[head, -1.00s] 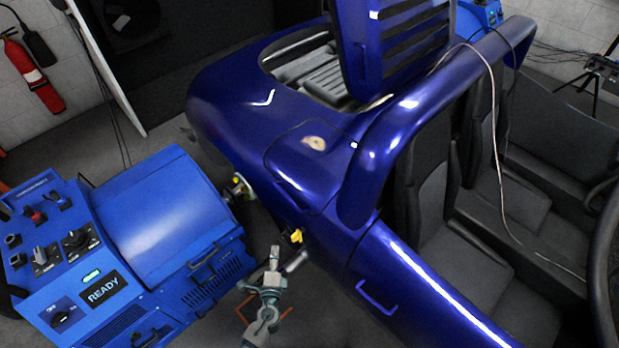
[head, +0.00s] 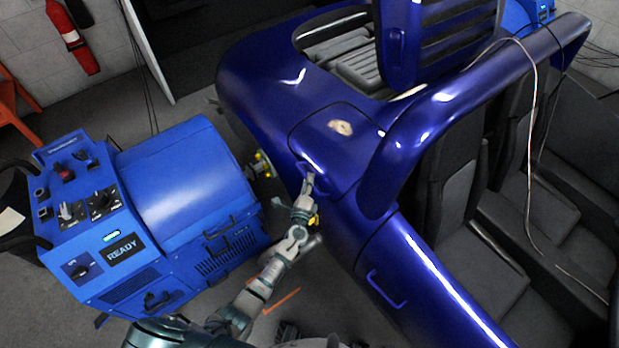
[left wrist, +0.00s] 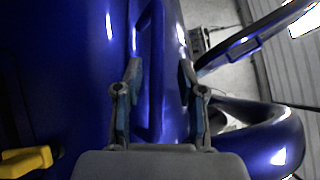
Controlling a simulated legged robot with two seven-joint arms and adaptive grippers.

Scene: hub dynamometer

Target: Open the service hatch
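The service hatch (head: 325,140) is a dark blue panel on the car's rear side, and it looks closed. Its handle (head: 322,183) is a small blue bar at the panel's lower edge, partly hidden by my gripper. My left gripper (head: 309,182) is at this handle. In the left wrist view the handle (left wrist: 150,75) runs upright in the picture, between the two fingertips (left wrist: 160,95). The fingers are apart, with a visible gap on the right of the bar; I cannot tell whether the left finger touches it. My right gripper is not in view.
A blue dynamometer unit (head: 190,195) with a READY display stands left of the car, with a narrow gap between. A yellow part (head: 314,220) is on the car's side just below the handle. Another handle (head: 387,291) is farther down the side. A raised lid (head: 435,40) stands behind.

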